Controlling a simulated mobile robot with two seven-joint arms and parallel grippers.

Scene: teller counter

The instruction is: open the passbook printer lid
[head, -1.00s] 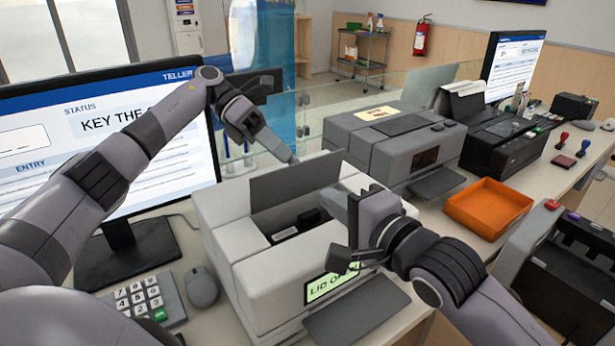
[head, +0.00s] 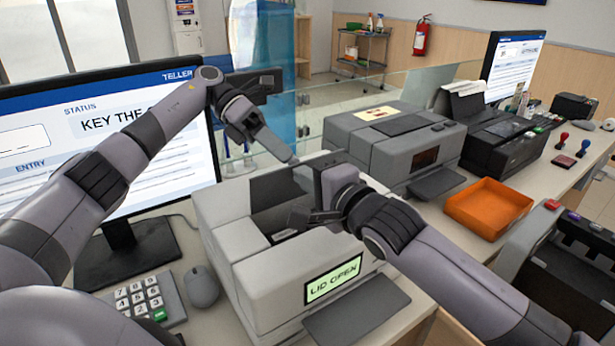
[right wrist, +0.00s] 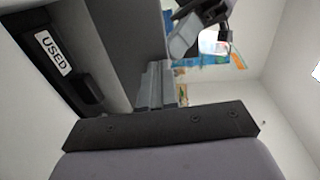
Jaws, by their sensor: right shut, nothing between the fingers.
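The passbook printer (head: 280,270) is the pale grey box in the middle of the counter, and its display (head: 334,278) reads "LID OPEN". Its dark grey lid (head: 272,188) stands raised at the back of the opening. A cartridge labelled "USED" (right wrist: 54,54) sits inside, mostly hidden in the head view by my right gripper. My right gripper (head: 304,178) is shut and empty above the opening, in front of the lid; its closed fingers show in the right wrist view (right wrist: 155,88). My left gripper (head: 292,160) is at the lid's upper edge, its finger opening unclear.
A monitor (head: 60,130), keypad (head: 143,300) and mouse (head: 202,288) are to the left. A darker printer (head: 395,150) and an orange tray (head: 488,208) are to the right. A glass screen (head: 395,88) runs behind.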

